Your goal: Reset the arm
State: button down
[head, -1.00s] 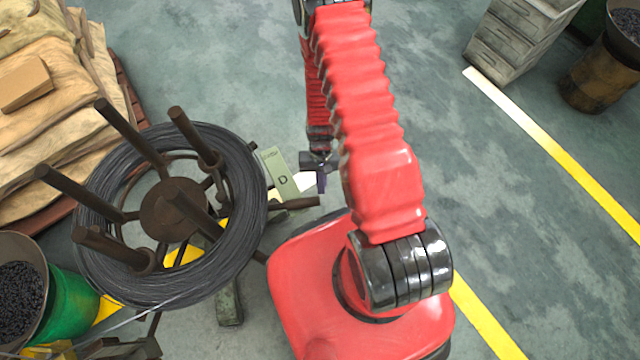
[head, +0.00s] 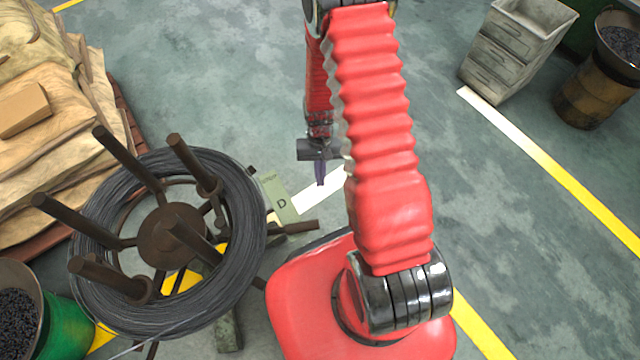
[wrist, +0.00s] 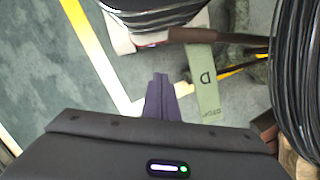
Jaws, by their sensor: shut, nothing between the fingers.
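My red arm reaches up the middle of the head view from my red base and folds down at its far end. My gripper (head: 320,172) hangs from that end, pointing down over the floor, just right of the wire reel. In the wrist view my gripper (wrist: 161,84) shows as two dark purple fingers pressed together with nothing between them. The same plate (head: 279,198) stands at the reel's right edge in the head view.
The reel of dark wire (head: 90,205) with upright brown posts stands close on the left. Open floor (head: 230,60) lies ahead.

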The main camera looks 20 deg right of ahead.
jog(key=shift+r, duration=0.3)
dwell(0.5)
jog(key=s+a+r+n+t, duration=0.1)
jog(key=s+a+r+t, duration=0.1)
jog(key=r, duration=1.2)
jog(key=s+a+r+n+t, duration=0.1)
jog(key=s+r, duration=0.4)
jog(key=r, duration=1)
jog(key=s+a+r+n+t+h, duration=0.1)
jog(key=s+a+r+n+t, duration=0.1)
jog(key=r, duration=1.2)
jog(key=s+a+t, duration=0.1)
jog(key=s+t, duration=0.1)
jog(key=t, duration=0.1)
jog(key=shift+r, duration=0.4)
